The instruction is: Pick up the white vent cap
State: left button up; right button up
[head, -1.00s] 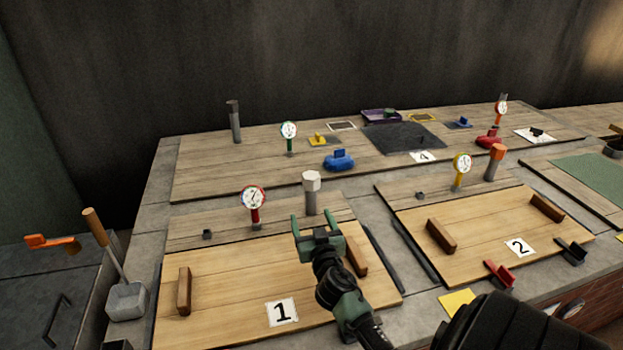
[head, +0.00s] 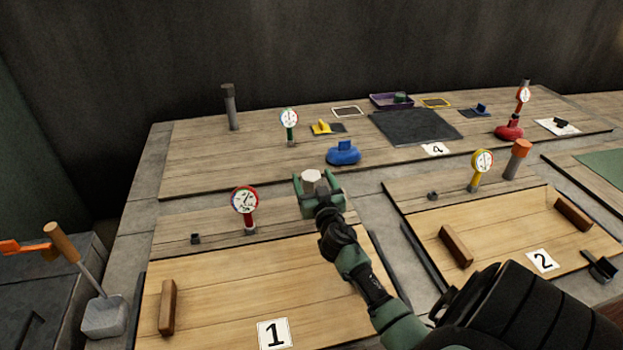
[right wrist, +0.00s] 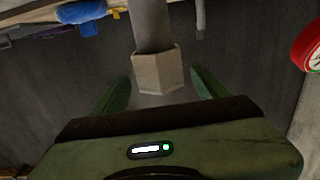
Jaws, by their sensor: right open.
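The white vent cap (head: 313,180) is a pale faceted cap on top of a grey pipe behind board 1. In the right wrist view the cap (right wrist: 158,72) shows between the two green fingers, with the grey pipe (right wrist: 152,25) joined to it. My right gripper (head: 316,184) is open around the cap. A gap shows on both sides between the cap and the fingers (right wrist: 155,92). In the head view the gripper hides most of the pipe. My left gripper is not in view.
A red-rimmed gauge (head: 244,200) stands left of the cap; it also shows in the right wrist view (right wrist: 310,45). A blue object (head: 344,153) lies behind the cap. A yellow gauge (head: 482,162) and an orange-capped pipe (head: 517,158) stand to the right.

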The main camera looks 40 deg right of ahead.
aim_at(309, 170)
jog(key=x, duration=0.4)
jog(key=shift+w, duration=0.1)
jog(key=shift+w+d, duration=0.15)
jog(key=shift+w, duration=0.15)
jog(key=shift+r, duration=0.1)
jog(key=c, duration=1.4)
